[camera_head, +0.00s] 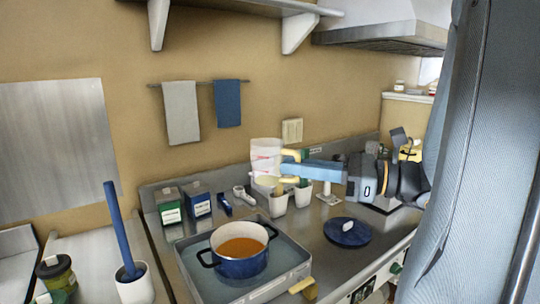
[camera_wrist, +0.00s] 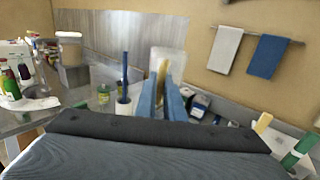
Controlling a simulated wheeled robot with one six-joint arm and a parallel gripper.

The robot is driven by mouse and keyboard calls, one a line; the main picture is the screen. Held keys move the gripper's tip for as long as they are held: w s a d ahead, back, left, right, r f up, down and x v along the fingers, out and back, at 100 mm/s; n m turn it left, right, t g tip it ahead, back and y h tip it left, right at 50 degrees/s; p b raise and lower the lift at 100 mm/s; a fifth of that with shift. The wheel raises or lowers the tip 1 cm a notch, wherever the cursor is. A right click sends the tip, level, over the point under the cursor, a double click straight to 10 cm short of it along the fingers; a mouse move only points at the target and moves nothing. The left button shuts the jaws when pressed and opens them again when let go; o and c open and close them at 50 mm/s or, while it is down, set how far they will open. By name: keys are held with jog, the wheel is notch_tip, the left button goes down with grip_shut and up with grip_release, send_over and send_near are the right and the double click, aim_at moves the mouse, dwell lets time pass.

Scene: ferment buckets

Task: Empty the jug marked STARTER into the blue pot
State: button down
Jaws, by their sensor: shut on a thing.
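The blue pot (camera_head: 240,263) stands in a shallow grey tray at the front of the counter. It is uncovered and holds orange-brown liquid. A pale translucent jug (camera_head: 264,150) with reddish marks is behind the pot; I cannot read its marking. My gripper (camera_head: 290,168) reaches in from the right and is shut on the jug at its right side. The jug looks about upright, and whether it is clear of the counter is hard to tell. In the wrist view the jug (camera_wrist: 170,58) shows behind my blue fingers (camera_wrist: 163,88), with a pale yellow piece between them.
The grey tray (camera_head: 283,283) surrounds the pot. A blue lid (camera_head: 347,233) lies to its right. White cups (camera_head: 278,203) stand below my gripper. Green and blue boxes (camera_head: 198,205) stand left of the jug. A blue-handled brush (camera_head: 122,230) rises from a white holder at left.

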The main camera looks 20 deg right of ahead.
jog(key=shift+r, duration=0.1)
notch_tip(320, 180, up, 5)
jog(key=p, duration=0.5)
dwell(0.4)
notch_tip(320, 180, down, 7)
jog(key=w+b, duration=0.2)
jog(key=b, duration=0.5)
jog(key=shift+f, duration=0.2)
